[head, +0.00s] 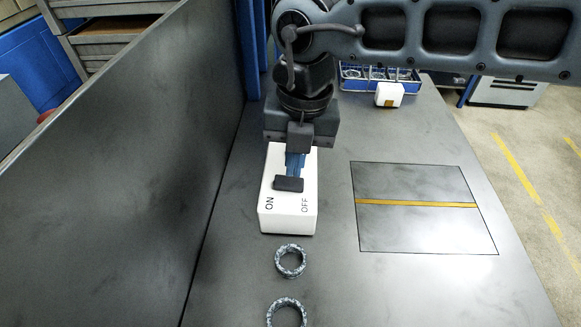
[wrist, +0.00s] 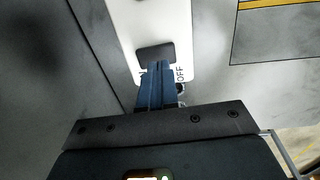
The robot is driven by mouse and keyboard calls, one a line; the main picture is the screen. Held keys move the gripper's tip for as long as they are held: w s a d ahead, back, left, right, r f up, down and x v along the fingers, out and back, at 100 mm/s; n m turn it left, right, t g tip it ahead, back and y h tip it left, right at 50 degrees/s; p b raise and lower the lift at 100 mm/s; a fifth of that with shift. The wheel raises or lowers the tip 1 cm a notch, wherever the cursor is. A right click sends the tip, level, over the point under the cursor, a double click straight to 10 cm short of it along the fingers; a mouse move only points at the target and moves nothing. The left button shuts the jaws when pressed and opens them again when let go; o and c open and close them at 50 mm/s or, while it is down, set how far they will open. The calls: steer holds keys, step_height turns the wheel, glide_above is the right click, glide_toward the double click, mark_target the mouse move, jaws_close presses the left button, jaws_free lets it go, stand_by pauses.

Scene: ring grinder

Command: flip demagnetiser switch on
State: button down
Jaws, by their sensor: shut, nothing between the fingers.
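The demagnetiser is a white box (head: 288,219) on the bench, left of centre in the head view. Its top is marked ON at the left and OFF at the right. It also shows in the wrist view (wrist: 122,20). A dark block, seemingly its switch (head: 289,184), lies between the labels; in the wrist view (wrist: 155,52) it sits just beyond my fingertips. My gripper (head: 294,172) is shut and empty, its blue fingers pointing down over the box top. The fingertips are close to the block; I cannot tell if they touch. The switch's tilt is unclear.
Two speckled rings, a nearer one (head: 286,313) and a farther one (head: 290,261), lie in front of the box. A marked panel with a yellow stripe (head: 415,204) is at the right. A tall dark wall (head: 110,150) stands left. A small white block (head: 389,94) and blue tray (head: 352,82) are behind.

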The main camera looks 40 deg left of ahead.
mark_target(304, 184)
step_height(304, 184, up, 12)
steer(key=d+b, duration=0.1)
steer(key=shift+w+d+f+b, duration=0.2)
steer(key=shift+w+f+b, duration=0.05)
steer(key=shift+w+b, duration=0.15)
